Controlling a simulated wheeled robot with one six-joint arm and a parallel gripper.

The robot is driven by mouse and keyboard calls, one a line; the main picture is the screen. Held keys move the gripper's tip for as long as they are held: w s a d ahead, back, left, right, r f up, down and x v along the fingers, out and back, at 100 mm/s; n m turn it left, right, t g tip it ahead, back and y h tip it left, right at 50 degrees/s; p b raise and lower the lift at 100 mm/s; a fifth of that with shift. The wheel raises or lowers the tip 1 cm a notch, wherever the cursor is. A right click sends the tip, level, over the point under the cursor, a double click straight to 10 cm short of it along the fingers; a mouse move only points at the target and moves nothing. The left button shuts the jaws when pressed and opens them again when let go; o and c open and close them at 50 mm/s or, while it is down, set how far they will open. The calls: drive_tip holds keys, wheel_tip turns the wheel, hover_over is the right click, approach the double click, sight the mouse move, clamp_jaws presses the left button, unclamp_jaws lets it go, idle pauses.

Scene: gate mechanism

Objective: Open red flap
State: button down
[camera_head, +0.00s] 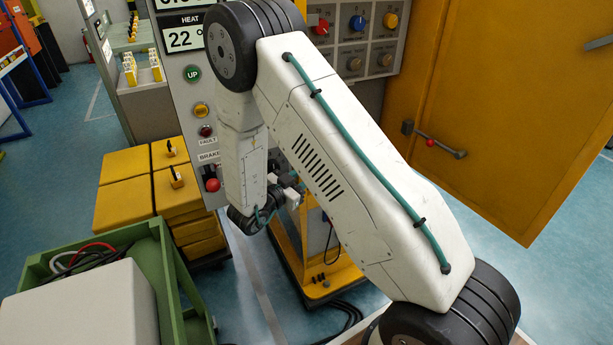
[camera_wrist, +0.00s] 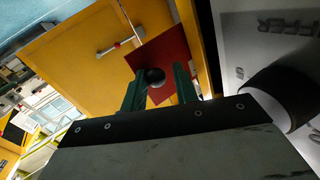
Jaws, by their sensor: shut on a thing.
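The red flap (camera_wrist: 172,48) shows in the wrist view as a flat red panel, set at an angle in front of a yellow surface. A round black knob (camera_wrist: 155,76) lies at its near side, between the two green fingers of my gripper (camera_wrist: 158,80). The fingers are shut on this knob. Part of the flap is hidden behind the knob and fingers. In the camera_head view the red flap is not visible, and my arm hides most of the area around my gripper.
A large yellow door (camera_head: 500,90) with a grey handle (camera_head: 440,145) stands at the right. A control panel (camera_head: 183,90) stands behind my arm. Yellow boxes (camera_head: 125,205) and a green cart (camera_head: 175,275) are at the left. Dark cables (camera_head: 345,325) lie on the floor.

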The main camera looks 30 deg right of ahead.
drive_tip(key=shift+w+a+r+t, duration=0.2)
drive_tip(key=shift+w+a+t, duration=0.1)
drive_tip(key=shift+w+a, duration=0.2)
drive_tip(key=c, duration=1.4)
unclamp_jaws()
drive_tip(key=shift+w, duration=0.1)
drive_tip(key=shift+o, duration=0.7)
drive_tip(key=shift+a, duration=0.15)
drive_tip(key=shift+d+f, duration=0.1)
drive_tip(key=shift+d, duration=0.2)
drive_tip(key=v, duration=0.8)
drive_tip(key=shift+d, duration=0.15)
